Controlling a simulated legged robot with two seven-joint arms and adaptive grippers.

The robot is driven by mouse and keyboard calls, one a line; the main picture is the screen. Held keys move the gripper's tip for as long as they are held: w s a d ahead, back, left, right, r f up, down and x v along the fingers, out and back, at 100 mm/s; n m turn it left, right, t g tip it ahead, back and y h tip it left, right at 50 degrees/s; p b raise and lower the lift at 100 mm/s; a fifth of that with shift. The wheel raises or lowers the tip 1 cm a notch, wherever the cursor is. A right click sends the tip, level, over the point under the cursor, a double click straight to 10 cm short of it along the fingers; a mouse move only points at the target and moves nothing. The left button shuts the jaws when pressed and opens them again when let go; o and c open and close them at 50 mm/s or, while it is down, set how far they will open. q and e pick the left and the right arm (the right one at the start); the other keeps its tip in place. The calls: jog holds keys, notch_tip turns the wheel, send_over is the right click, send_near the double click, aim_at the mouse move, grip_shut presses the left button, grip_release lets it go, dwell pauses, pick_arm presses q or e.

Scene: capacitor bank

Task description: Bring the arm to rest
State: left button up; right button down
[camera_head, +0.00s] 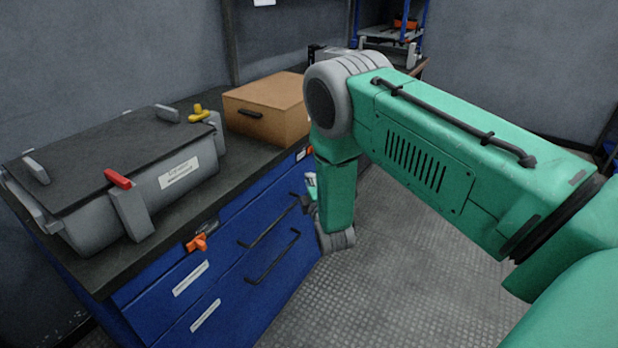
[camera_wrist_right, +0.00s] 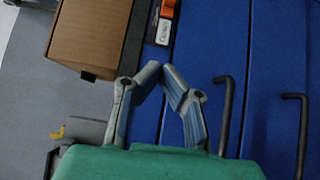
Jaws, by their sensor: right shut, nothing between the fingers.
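My green right arm (camera_head: 440,150) comes in from the right of the head view and bends down at its grey elbow in front of the blue cabinet. My right gripper (camera_wrist_right: 161,72) is shut and empty in the right wrist view, its fingertips together in front of the blue drawer fronts (camera_wrist_right: 205,40). In the head view the gripper is mostly hidden by my forearm, beside the drawer handles. My left gripper is not in view.
A grey case (camera_head: 190,180) with a red latch (camera_head: 118,179) sits on the dark worktop (camera_head: 235,175). A brown box (camera_head: 265,108) stands behind it, also seen in the right wrist view (camera_wrist_right: 90,35). Black handles (camera_head: 272,258) stick out from the cabinet. The floor (camera_head: 390,270) is clear.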

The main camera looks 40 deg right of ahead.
jog(key=s+a+f+m+g+y+p, duration=0.1)
jog(key=s+a+f+m+g+y, duration=0.2)
jog(key=s+f, duration=0.4)
jog(key=s+a+f+m+g+y+p, duration=0.1)
jog(key=s+a+f+m+g, duration=0.3)
jog(key=s, duration=0.4)
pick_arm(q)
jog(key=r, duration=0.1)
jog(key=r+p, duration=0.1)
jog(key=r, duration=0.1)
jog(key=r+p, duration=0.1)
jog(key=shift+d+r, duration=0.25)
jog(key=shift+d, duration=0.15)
pick_arm(e)
jog(key=s+a+m+g+y, duration=0.1)
jog(key=s+a+m+g, duration=0.2)
jog(key=s, duration=1)
jog(key=s+a+m+g+y, duration=0.1)
jog(key=s+a+m+g, duration=0.2)
jog(key=s, duration=1)
jog(key=a+g, duration=0.1)
jog(key=g, duration=0.2)
jog(key=shift+s+a+y, duration=0.2)
jog(key=shift+a+y, duration=0.05)
jog(key=shift+y, duration=0.05)
